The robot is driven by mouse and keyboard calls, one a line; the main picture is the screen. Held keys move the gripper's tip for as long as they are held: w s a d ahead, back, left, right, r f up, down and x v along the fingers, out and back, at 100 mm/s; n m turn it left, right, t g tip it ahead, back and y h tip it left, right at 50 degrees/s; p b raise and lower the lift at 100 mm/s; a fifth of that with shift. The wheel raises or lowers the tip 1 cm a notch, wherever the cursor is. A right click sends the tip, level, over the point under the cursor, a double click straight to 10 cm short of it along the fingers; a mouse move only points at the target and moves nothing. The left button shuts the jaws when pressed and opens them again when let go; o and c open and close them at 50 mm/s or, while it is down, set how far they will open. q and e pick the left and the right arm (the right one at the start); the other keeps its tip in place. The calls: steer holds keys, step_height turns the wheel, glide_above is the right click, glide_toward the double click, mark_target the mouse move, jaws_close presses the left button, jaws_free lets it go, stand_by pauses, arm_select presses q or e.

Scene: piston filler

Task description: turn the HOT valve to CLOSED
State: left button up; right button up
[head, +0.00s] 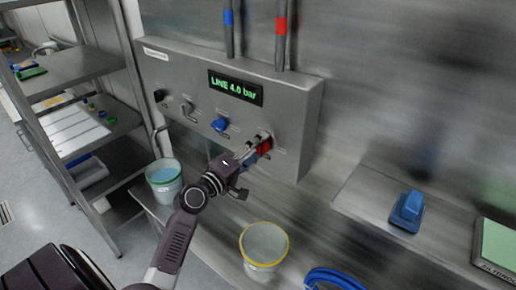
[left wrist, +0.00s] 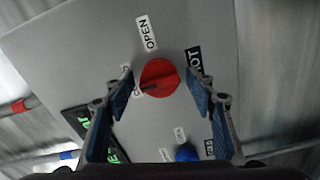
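The red HOT valve knob (head: 264,146) is on the front of the grey filler panel (head: 305,115). In the left wrist view the knob (left wrist: 165,72) is round, with a dark mark on its lower left side. An OPEN label (left wrist: 147,34) is above it, a partly hidden HOT label (left wrist: 194,60) is at its right, and a label mostly hidden by a finger is at its left. My left gripper (head: 257,148) is at the knob. Its blue-padded fingers (left wrist: 160,84) are open on either side of the knob, with gaps visible. My right gripper is out of view.
A blue knob (head: 220,125) is left of the red one on the panel. The display (head: 235,88) reads LINE 4.0 bar. A yellow-rimmed bucket (head: 264,250) stands below, and another bucket (head: 164,182) is at the left. A blue object (head: 407,210) lies on the right bench.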

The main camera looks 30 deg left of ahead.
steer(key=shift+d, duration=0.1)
arm_select(q)
steer(key=s, duration=1.2)
steer(key=shift+a, duration=0.45)
steer(key=shift+d, duration=0.1)
